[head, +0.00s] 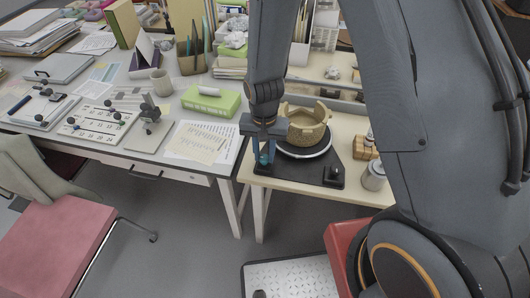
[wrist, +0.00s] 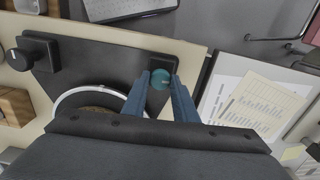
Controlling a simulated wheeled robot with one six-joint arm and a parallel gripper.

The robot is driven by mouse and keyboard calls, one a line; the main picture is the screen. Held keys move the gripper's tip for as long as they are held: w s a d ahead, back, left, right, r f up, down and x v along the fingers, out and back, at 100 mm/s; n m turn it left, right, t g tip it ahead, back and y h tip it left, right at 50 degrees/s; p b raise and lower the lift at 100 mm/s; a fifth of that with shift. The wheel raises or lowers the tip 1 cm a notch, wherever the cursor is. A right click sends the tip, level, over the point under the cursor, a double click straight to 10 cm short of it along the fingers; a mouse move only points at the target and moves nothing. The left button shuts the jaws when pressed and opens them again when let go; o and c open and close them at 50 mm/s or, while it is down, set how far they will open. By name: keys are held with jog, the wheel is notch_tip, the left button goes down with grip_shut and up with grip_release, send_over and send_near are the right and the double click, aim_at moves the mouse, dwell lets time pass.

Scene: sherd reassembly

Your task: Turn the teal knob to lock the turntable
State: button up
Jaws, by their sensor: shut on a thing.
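The teal knob (wrist: 160,79) sits at one corner of the dark turntable base (wrist: 100,77) in the wrist view. My gripper (wrist: 161,82) has its two blue fingers on either side of the knob, shut on it. In the head view my gripper (head: 262,157) reaches down to the teal knob (head: 264,159), which is partly hidden by the fingers. The turntable (head: 303,154) has a pale rim and carries a tan, broken-edged pot (head: 306,128). In the wrist view my gripper body hides most of the turntable.
A black knob (head: 334,174) stands on the base's front right corner. A wooden block (head: 364,148) and a jar (head: 373,177) stand to the right. A desk with papers (head: 203,142) and a green box (head: 211,101) is on the left, with a pink chair (head: 60,240) before it.

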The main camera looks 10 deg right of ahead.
aim_at(264, 158)
jog(key=shift+s+m, duration=0.1)
jog(key=shift+m, duration=0.3)
jog(key=o, duration=1.1)
jog(key=shift+c, duration=0.2)
jog(key=shift+r, duration=0.5)
jog(key=shift+r+b, duration=0.75)
jog(key=shift+r, duration=2.65)
